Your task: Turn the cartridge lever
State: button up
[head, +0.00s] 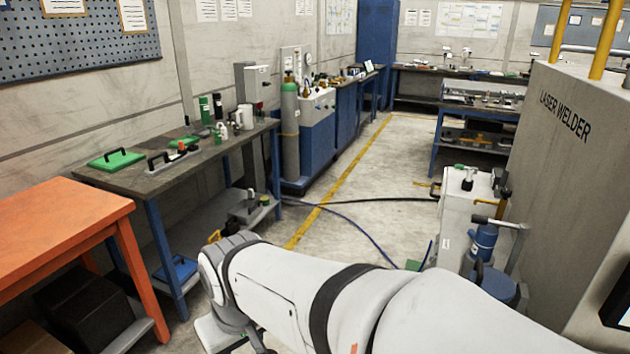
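No part is clearly marked as the cartridge lever. A grey lever-like handle (498,221) sticks out at the top of a blue cylindrical unit (484,241) at the right, beside the laser welder; I cannot tell if it is the cartridge lever. My white arm crosses the lower middle, and its bent joint is left of centre. The gripper fingers are not visible.
The laser welder (575,190) fills the right side, with a white cabinet (462,205) beside it. A dark workbench (175,170) and an orange table (60,220) stand at the left. Hoses (375,199) cross the otherwise open middle floor.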

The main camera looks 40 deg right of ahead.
aim_at(524, 230)
jog(key=u, duration=0.05)
jog(key=i, duration=2.05)
jog(key=z, duration=3.65)
jog(key=i, duration=1)
jog(key=u, duration=0.1)
